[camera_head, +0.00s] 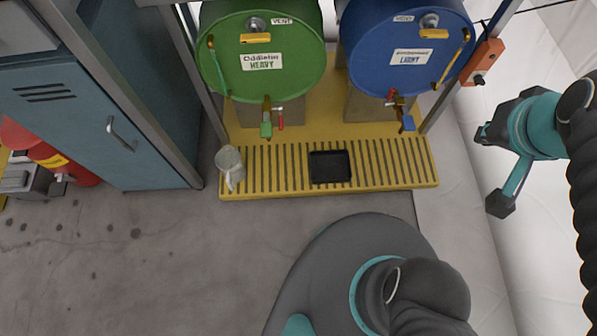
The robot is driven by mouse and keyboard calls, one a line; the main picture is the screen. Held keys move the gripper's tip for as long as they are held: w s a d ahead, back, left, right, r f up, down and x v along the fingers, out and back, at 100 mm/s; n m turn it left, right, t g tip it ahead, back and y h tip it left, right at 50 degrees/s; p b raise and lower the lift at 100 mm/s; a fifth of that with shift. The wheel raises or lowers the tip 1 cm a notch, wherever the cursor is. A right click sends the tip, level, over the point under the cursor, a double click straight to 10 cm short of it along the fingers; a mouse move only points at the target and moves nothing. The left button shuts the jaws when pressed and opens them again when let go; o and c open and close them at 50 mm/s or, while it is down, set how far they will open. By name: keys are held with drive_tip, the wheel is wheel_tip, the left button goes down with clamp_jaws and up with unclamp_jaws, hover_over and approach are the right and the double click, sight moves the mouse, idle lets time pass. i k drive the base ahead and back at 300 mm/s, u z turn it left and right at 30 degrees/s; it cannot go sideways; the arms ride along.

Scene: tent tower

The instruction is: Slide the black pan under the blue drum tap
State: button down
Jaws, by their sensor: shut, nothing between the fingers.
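The black pan (330,166) is a small, shallow square tray lying flat on the yellow slatted grate (390,181). It sits between the two drum taps, to the left of the blue drum tap (398,107). The blue drum (403,52) lies on its side in the rack, with a label on its face. Its tap points down and has a blue lever. My gripper (500,203) is at the right, beside the white wall, well right of the pan and clear of it. It is shut and empty.
A green drum (262,52) with its own tap (266,118) lies on the left. A rack post with an orange box (483,62) is at the right. The grate right of the pan is clear.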

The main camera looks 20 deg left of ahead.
sight(330, 166)
drive_tip(key=u, duration=0.5)
drive_tip(key=k, duration=0.45)
drive_tip(key=u, duration=0.35)
drive_tip(key=i, duration=0.5)
